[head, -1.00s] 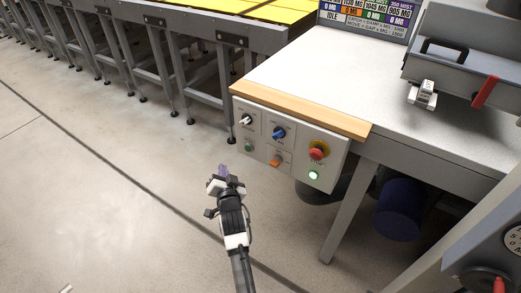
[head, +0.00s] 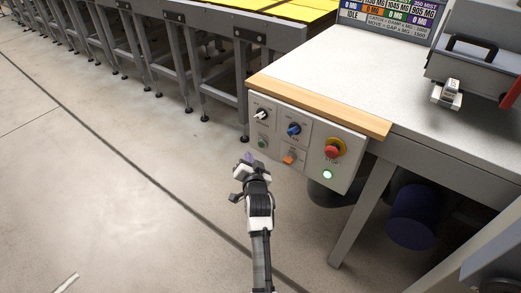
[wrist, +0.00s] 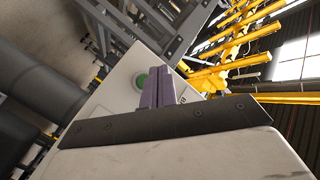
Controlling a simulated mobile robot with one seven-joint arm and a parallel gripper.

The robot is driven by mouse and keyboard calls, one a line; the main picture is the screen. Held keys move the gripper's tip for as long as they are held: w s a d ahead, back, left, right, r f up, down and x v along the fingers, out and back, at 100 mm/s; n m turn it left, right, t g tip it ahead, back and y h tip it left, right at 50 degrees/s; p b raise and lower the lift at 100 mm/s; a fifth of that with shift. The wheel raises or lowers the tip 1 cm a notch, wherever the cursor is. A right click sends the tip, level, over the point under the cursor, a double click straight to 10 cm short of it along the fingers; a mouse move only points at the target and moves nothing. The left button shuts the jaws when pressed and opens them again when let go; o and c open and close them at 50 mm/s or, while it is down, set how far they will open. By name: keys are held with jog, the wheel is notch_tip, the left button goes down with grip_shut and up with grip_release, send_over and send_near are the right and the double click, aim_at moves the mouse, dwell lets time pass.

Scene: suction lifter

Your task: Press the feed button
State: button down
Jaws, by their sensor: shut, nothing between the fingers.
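The control panel (head: 310,152) hangs below the front edge of the worktable. It carries a green button (head: 263,143) at lower left, an orange button (head: 289,159), a white-handled switch (head: 262,114), a blue switch (head: 294,129), a red stop knob (head: 331,152) and a lit green lamp (head: 327,174). The labels are too small to read, so I cannot tell which is the feed button. My gripper (head: 248,157) is shut and empty, just left of and below the green button. In the wrist view, the shut purple fingers (wrist: 160,90) show just right of a green button (wrist: 140,82).
The worktable (head: 340,70) has a wooden front edge (head: 315,105) above the panel. A grey conveyor frame (head: 215,30) stands behind at left. A dark blue cylinder (head: 412,215) is under the table. The floor left of my arm is clear.

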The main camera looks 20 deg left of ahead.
aim_at(261, 145)
jog(key=shift+w+d+b, duration=0.3)
jog(key=shift+w, duration=0.55)
jog(key=shift+w+d+b, duration=0.25)
jog(key=shift+w+d, duration=0.05)
jog(key=shift+w, duration=0.5)
jog(key=shift+w, duration=0.1)
dwell(0.7)
jog(key=shift+w+d, duration=0.15)
jog(key=shift+w, duration=0.15)
